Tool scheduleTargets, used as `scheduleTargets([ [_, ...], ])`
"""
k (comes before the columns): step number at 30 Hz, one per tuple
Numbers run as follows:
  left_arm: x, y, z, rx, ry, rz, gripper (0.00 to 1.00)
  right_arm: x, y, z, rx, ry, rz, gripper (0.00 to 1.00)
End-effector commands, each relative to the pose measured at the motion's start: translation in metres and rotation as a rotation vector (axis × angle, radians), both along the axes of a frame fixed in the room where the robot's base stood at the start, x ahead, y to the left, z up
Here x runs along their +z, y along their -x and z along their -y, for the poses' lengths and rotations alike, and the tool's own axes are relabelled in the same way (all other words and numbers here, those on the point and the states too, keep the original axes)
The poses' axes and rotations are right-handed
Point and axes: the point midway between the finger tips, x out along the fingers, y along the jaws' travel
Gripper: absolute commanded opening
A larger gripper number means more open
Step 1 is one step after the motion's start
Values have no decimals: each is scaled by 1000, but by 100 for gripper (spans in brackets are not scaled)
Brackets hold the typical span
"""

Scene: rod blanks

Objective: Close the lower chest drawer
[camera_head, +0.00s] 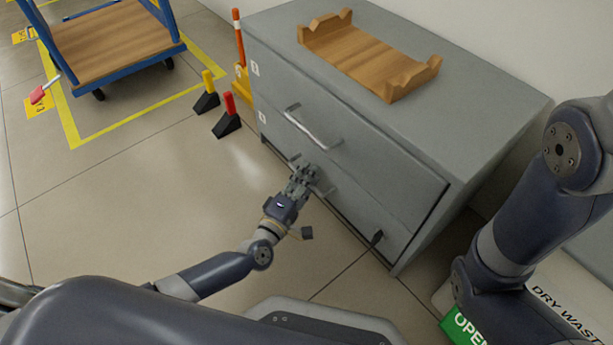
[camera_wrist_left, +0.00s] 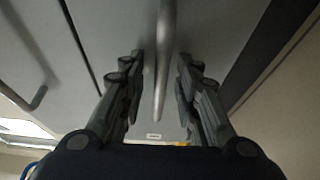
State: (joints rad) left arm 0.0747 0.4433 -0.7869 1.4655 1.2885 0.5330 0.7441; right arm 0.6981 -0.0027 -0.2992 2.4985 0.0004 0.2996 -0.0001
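The grey chest (camera_head: 430,110) stands against the wall, with an upper drawer (camera_head: 370,150) and a lower drawer (camera_head: 345,205). The lower drawer's front looks flush or nearly flush with the upper one; I cannot tell whether a small gap remains. My left gripper (camera_head: 303,174) is at the lower drawer's handle (camera_head: 322,188), partly covering it. In the left wrist view the handle bar (camera_wrist_left: 163,60) runs between the two open, separated fingers (camera_wrist_left: 160,85). The upper handle (camera_head: 312,130) is free. My right arm shows at the right, but its gripper is out of view.
A wooden cradle (camera_head: 370,60) lies on the chest top. Red (camera_head: 228,118) and yellow (camera_head: 207,92) posts on black wedges stand left of the chest. A blue cart (camera_head: 115,40) is farther left. A dry-waste bin (camera_head: 560,290) is at lower right.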

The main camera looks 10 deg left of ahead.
Motion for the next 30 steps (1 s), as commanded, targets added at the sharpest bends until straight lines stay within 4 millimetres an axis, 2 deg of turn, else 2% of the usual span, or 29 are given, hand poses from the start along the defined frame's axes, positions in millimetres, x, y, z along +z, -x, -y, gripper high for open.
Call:
scheduleTargets([
  [5, -2, 20, -6, 1, 0, -4, 30, 0, 1, 0, 0, 1, 1, 56],
  [12, -2, 67, -19, 1, -2, -5, 30, 0, 1, 0, -1, 2, 3, 56],
  [18, -2, 98, -28, 0, -3, -3, 30, 0, 1, 0, -1, 2, 4, 56],
  [24, -1, 112, -32, 1, -1, -1, 30, 0, 1, 0, -1, 2, 4, 56],
  [30, 0, 113, -32, 1, -1, 0, 30, 0, 1, 0, -2, 3, 4, 56],
])
